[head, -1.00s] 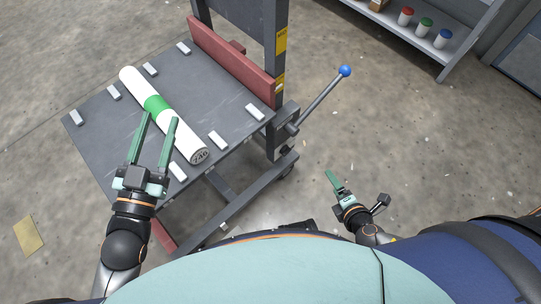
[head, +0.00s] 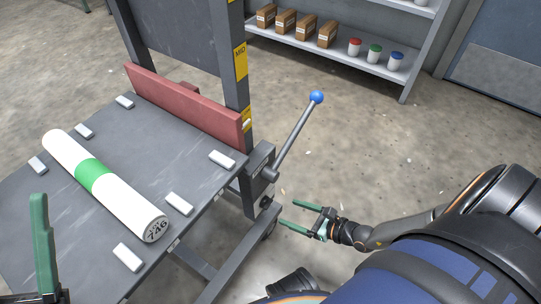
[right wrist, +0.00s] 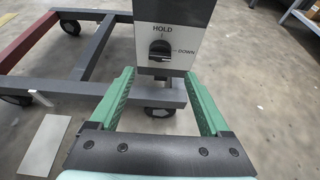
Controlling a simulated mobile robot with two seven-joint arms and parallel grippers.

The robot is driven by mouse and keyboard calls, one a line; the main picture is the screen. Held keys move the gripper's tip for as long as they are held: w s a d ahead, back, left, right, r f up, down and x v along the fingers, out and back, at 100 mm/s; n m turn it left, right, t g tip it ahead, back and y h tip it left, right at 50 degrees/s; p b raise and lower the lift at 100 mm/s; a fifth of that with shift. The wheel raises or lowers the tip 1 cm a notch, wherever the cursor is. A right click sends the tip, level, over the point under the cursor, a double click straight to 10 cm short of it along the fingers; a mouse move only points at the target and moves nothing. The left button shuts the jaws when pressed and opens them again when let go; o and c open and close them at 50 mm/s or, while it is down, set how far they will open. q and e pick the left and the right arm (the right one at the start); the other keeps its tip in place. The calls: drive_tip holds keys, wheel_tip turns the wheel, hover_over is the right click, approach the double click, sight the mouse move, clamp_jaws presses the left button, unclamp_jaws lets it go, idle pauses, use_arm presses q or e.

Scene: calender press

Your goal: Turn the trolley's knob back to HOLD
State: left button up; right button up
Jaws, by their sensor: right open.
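The trolley (head: 218,215) stands left of centre in the head view, a white roll with a green band (head: 105,185) on its dark top. In the right wrist view its control plate (right wrist: 180,12) shows HOLD above and DOWN right of a black knob (right wrist: 160,50); I cannot tell the knob's exact angle. My right gripper (head: 287,213) is open beside the trolley. In its wrist view the fingers (right wrist: 160,75) are spread either side of the knob, apparently short of it. Only one left gripper finger (head: 43,245) shows, at the left edge.
A lever with a blue ball (head: 317,97) rises from the trolley's side, above my right gripper. A red bar (head: 185,108) runs along the trolley's back edge. A shelf (head: 340,58) with boxes and jars stands behind. The floor right of the lever is clear.

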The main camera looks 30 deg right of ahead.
sight(270, 205)
drive_tip(key=b+x, duration=0.2)
drive_tip(key=x, duration=0.6)
drive_tip(key=shift+w, duration=0.2)
clamp_jaws()
idle(0.4)
